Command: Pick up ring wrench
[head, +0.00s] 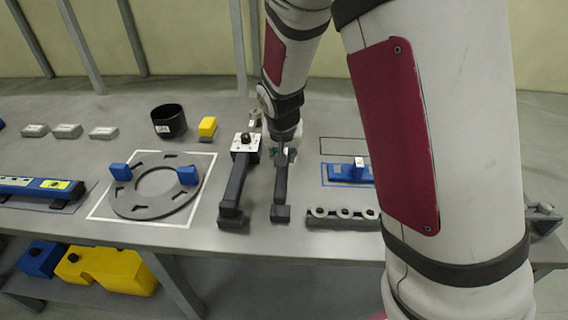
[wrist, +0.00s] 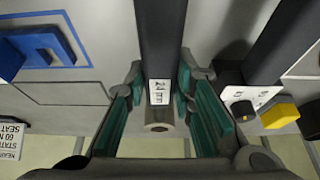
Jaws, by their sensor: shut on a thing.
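The ring wrench is a long dark bar (wrist: 160,35) with a white "24 mm" label and a pale round end in the wrist view. In the head view its dark handle (head: 280,184) runs toward the table's front edge, with a dark block at its near end. My gripper (wrist: 160,72) has its teal-padded fingers on both sides of the bar, near the label, and is shut on it. In the head view my gripper (head: 284,155) is over the wrench's far end and hides it. I cannot tell whether the wrench is clear of the table.
Another dark tool (head: 236,183) with a white square head lies close on the left. A ring plate (head: 128,203) with blue blocks lies further left. A blue part (head: 345,174) and a row of rings (head: 343,217) are on the right. A black cup (head: 169,121) stands behind.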

